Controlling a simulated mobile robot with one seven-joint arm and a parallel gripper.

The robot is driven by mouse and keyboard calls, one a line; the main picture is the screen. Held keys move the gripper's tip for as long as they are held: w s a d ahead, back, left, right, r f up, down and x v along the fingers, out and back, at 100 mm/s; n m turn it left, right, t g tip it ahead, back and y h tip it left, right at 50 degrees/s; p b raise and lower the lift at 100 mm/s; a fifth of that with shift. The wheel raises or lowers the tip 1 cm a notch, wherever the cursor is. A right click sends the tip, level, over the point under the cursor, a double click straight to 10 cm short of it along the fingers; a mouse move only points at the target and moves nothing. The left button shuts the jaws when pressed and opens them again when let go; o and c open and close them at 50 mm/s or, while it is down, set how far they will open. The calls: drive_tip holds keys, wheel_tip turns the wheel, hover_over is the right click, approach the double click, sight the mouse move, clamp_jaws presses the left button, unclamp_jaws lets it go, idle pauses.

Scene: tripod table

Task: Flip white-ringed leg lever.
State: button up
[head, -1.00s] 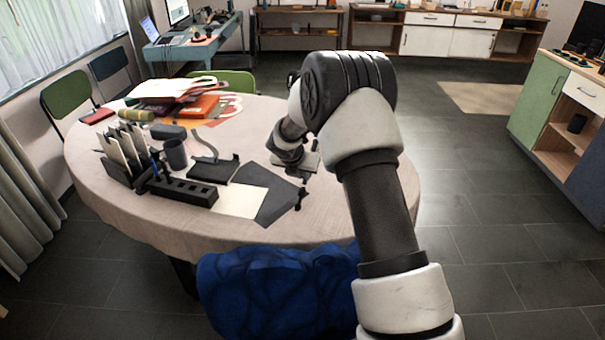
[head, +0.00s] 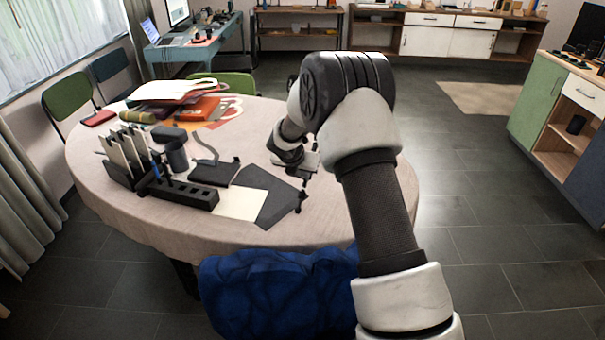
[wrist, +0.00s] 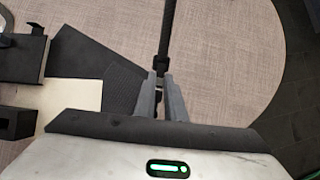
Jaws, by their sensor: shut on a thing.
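A thin black tripod leg (wrist: 167,30) runs down from the top of the wrist view to a thicker dark joint (wrist: 161,64) just beyond my fingertips. My gripper (wrist: 160,86) has its two grey fingers closed around a small dark part below this joint, which looks like the leg's lever. The fingers cover most of that part, and its angle cannot be told. I cannot make out a white ring. In the head view my gripper (head: 306,163) is low over the right side of the table, and my arm hides most of the tripod.
The round table (head: 225,230) has a dark mat (head: 272,200), a pale sheet (head: 241,204), a black slotted block (head: 183,193) and a dark cup (head: 176,157) left of my gripper. A blue chair (head: 275,285) stands at the front. Bare cloth lies right of the leg.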

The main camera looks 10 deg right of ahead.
drive_tip(key=shift+w+d+r+p, duration=0.15)
drive_tip(key=shift+w+r+p, duration=0.2)
drive_tip(key=shift+r+p, duration=0.55)
idle(0.6)
drive_tip(key=shift+w+d+r+p, duration=0.25)
drive_tip(key=shift+w+p, duration=0.1)
drive_tip(key=shift+p, duration=0.8)
clamp_jaws()
drive_tip(key=shift+w, duration=0.1)
drive_tip(key=shift+o, duration=1)
unclamp_jaws()
drive_tip(key=shift+p+v, duration=1.4)
drive_tip(key=shift+v, duration=1.6)
